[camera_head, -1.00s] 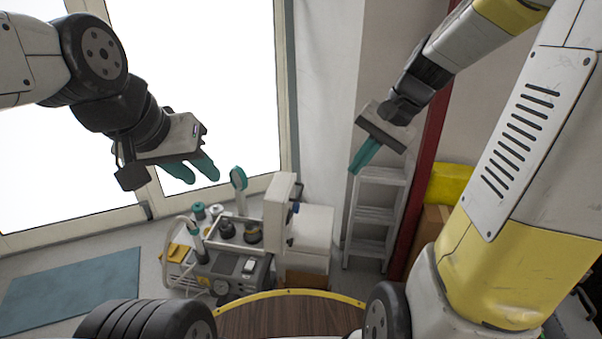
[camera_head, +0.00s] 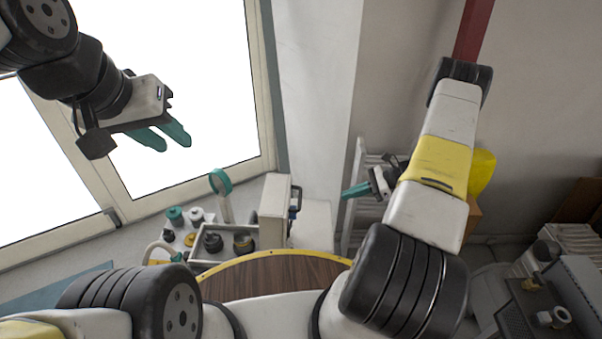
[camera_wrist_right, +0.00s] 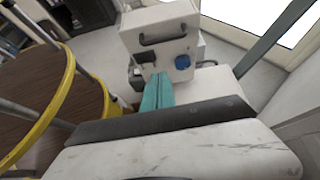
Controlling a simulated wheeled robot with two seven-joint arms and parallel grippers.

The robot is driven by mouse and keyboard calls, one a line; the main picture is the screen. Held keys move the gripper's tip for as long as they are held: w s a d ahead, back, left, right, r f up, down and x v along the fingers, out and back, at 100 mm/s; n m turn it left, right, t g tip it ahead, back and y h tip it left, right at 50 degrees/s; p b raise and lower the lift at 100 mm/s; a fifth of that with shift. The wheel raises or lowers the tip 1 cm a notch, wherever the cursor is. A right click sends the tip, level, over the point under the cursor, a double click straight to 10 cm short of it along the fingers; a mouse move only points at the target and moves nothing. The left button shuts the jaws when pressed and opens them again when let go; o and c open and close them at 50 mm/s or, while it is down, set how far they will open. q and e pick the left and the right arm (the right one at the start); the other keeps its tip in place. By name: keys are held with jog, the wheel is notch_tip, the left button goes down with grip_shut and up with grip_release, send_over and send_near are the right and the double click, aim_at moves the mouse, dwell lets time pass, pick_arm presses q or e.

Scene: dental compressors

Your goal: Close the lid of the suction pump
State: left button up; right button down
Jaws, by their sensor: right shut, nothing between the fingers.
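The suction pump looks like a white boxy unit (camera_head: 312,228). A white upright panel (camera_head: 273,208), apparently its raised lid, stands at its left side. The right wrist view shows a white boxy part (camera_wrist_right: 160,42) with a black handle and a round blue piece, just beyond my fingers. My right gripper (camera_head: 348,191) is shut and empty, to the right of the panel, its teal fingers pointing left. It also shows in the right wrist view (camera_wrist_right: 157,88). Contact with the pump is not visible. My left gripper (camera_head: 165,136) is open and empty, high at the left before the window.
Left of the pump stands a wheeled unit with several jars (camera_head: 213,242) and a round teal-rimmed piece (camera_head: 220,181) on a post. A light ladder (camera_head: 355,210) stands behind my right gripper. A wall column is behind the pump. More equipment (camera_head: 560,300) is at lower right.

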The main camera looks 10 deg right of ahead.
jog(key=a+r+x, duration=0.1)
jog(key=r+x, duration=0.1)
jog(key=x, duration=1.1)
jog(key=shift+w+a, duration=0.15)
jog(key=shift+w, duration=0.05)
jog(key=shift+r, duration=0.2)
